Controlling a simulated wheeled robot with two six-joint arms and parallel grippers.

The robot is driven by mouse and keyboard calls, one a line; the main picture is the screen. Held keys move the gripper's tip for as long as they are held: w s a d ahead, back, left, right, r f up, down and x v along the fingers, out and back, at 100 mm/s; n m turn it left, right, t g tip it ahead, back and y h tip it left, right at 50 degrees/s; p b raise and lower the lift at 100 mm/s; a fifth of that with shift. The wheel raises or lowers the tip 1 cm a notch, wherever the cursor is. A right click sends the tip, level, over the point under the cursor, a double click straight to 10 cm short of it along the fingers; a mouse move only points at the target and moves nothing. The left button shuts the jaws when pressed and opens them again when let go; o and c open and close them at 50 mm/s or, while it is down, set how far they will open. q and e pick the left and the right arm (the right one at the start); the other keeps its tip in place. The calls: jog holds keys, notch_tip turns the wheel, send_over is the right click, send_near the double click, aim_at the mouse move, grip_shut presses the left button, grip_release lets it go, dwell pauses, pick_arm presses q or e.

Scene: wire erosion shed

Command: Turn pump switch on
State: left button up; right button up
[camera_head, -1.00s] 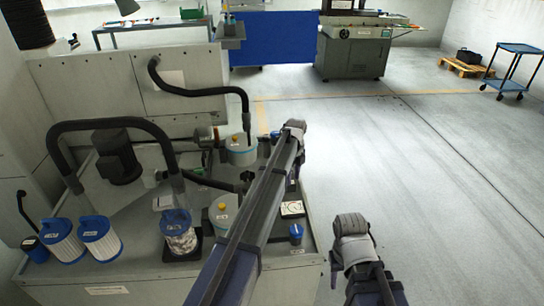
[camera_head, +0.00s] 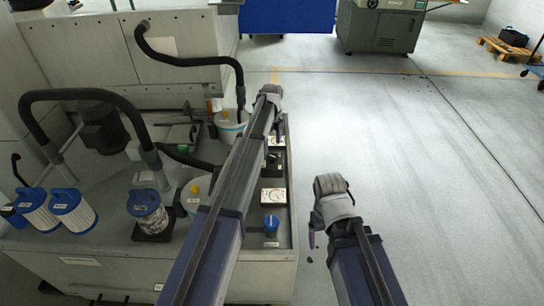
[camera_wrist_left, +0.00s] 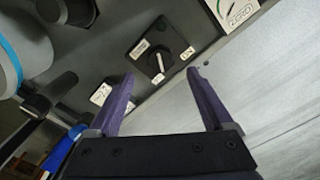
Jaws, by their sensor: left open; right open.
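A black rotary switch (camera_wrist_left: 158,60) with a pale pointer sits on a dark square plate with small white labels in the left wrist view.
The bench (camera_head: 80,262) carries a blue-topped filter (camera_head: 148,213), a gauge (camera_head: 273,196), a blue knob (camera_head: 271,225) and a black motor (camera_head: 102,128). A black hose (camera_head: 190,61) arches over the back. Another labelled box (camera_wrist_left: 236,12) sits near the bench edge.

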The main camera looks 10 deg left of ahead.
aim_at(272, 156)
pick_arm(q)
notch_tip(272, 156, down, 6)
jog(key=b, duration=0.5)
jog(key=shift+f, duration=0.1)
jog(key=shift+c, duration=0.2)
grip_shut()
jog(key=shift+n, duration=0.4)
jog(key=n, duration=1)
jog(key=shift+n, duration=0.7)
